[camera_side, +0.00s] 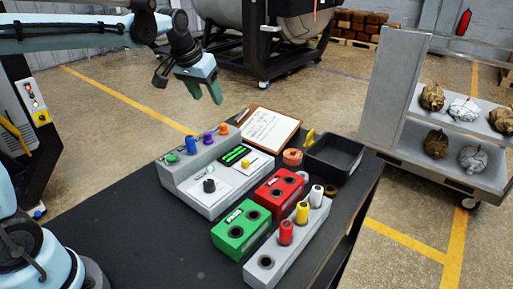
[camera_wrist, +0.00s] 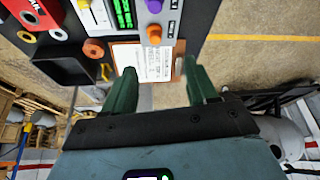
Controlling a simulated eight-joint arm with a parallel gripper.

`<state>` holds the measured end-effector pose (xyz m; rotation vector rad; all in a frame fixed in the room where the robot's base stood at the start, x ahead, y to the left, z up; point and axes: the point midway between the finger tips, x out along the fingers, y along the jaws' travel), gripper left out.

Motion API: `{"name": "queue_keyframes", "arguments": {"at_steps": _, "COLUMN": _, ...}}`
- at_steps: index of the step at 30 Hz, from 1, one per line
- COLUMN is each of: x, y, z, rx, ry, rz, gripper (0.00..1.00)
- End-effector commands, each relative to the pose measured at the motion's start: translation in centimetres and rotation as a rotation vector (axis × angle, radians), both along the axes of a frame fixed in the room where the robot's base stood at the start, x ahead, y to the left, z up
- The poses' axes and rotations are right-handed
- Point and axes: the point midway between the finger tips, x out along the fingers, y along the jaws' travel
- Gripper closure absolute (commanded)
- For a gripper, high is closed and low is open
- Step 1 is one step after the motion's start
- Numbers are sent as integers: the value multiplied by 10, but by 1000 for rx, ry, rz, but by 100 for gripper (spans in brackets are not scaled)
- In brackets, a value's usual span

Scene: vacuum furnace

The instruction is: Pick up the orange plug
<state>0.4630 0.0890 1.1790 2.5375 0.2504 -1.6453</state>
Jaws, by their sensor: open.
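The orange plug (camera_side: 223,129) stands upright at the far end of the plug row on the grey control box (camera_side: 205,200). In the wrist view the orange plug (camera_wrist: 154,34) shows top centre, beyond the fingertips. A purple plug (camera_side: 208,138) and a blue plug (camera_side: 192,145) stand beside it in the same row. My gripper (camera_side: 207,92) is in the air above and behind the box, apart from the plug. In the wrist view my gripper (camera_wrist: 158,75) has its two green fingers wide apart with nothing between them touching.
A clipboard (camera_side: 268,130) lies behind the box. A black tray (camera_side: 335,155), an orange tape roll (camera_side: 292,157), a red block (camera_side: 280,193), a green block (camera_side: 241,228) and a grey block (camera_side: 290,245) with upright plugs share the black table (camera_side: 130,235). Shelves (camera_side: 450,170) stand at right.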

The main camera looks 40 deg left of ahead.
Motion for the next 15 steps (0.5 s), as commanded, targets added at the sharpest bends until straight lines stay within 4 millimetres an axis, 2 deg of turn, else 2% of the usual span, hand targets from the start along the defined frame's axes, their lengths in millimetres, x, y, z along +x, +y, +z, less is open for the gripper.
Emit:
{"name": "queue_keyframes", "arguments": {"at_steps": 9, "x": 20, "y": 3, "z": -46, "rx": 0, "ry": 0, "rz": 0, "gripper": 43}}
{"name": "queue_keyframes", "arguments": {"at_steps": 15, "x": 26, "y": 4, "z": -59, "rx": 0, "ry": 0, "rz": 0, "gripper": 43}}
